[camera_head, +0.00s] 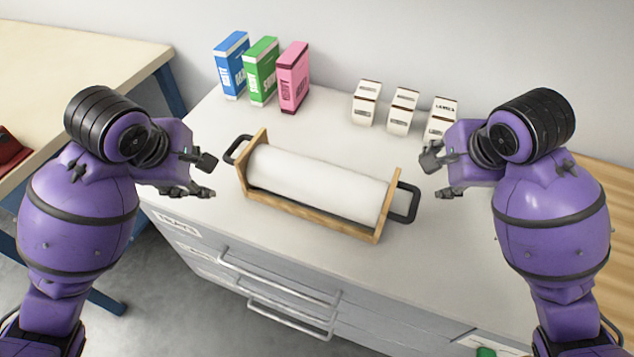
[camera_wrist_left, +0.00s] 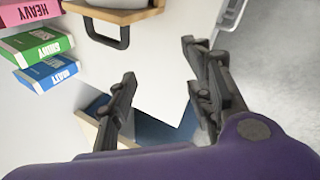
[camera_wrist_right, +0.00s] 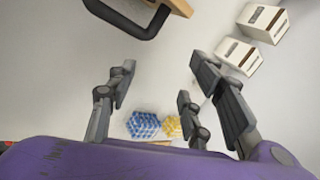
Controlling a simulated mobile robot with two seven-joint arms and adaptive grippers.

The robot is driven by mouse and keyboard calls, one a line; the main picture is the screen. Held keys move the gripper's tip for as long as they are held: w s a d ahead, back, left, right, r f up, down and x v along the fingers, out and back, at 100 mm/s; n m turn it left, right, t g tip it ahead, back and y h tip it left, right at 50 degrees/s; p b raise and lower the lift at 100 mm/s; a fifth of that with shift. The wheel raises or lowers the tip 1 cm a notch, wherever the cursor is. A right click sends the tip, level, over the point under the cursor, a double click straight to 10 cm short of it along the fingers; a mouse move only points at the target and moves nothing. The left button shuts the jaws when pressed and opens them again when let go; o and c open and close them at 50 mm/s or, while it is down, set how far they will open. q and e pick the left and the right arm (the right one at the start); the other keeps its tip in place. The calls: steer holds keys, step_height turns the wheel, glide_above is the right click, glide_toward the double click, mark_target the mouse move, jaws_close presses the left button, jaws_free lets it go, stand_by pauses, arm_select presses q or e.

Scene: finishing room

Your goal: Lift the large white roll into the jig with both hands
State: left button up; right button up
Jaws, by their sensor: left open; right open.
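The large white roll (camera_head: 318,176) lies lengthwise in a wooden jig (camera_head: 312,215) on the white cabinet top. The jig has a wooden plate at each end and a black handle at its left (camera_head: 231,150) and right (camera_head: 412,205) ends. My left gripper (camera_head: 207,176) is open and empty, left of the left handle and apart from it. My right gripper (camera_head: 437,176) is open and empty, right of the right handle and apart from it. The wrist views show a black handle beyond the left fingers (camera_wrist_left: 160,64) and beyond the right fingers (camera_wrist_right: 162,62).
Blue (camera_head: 231,66), green (camera_head: 261,71) and pink (camera_head: 294,78) boxes stand at the back left. Three small white boxes (camera_head: 403,110) stand at the back right. A wooden-topped table (camera_head: 75,62) is at the left. The cabinet top in front of the jig is clear.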

arm_select(q)
steer(key=x, duration=1.1)
arm_select(e)
steer(key=x, duration=1.1)
arm_select(q)
steer(key=shift+w+d+f, duration=0.1)
steer(key=shift+w+f, duration=0.1)
steer(key=shift+f, duration=0.1)
arm_select(e)
steer(key=shift+w+a+f, duration=0.1)
steer(key=shift+w+f, duration=0.05)
steer(key=shift+f, duration=0.2)
arm_select(q)
steer(key=shift+d+r, duration=0.1)
steer(key=shift+d, duration=0.55)
arm_select(e)
steer(key=shift+a+r, duration=0.1)
steer(key=shift+a, duration=0.55)
arm_select(q)
steer(key=shift+d, duration=0.15)
arm_select(e)
steer(key=shift+a, duration=0.1)
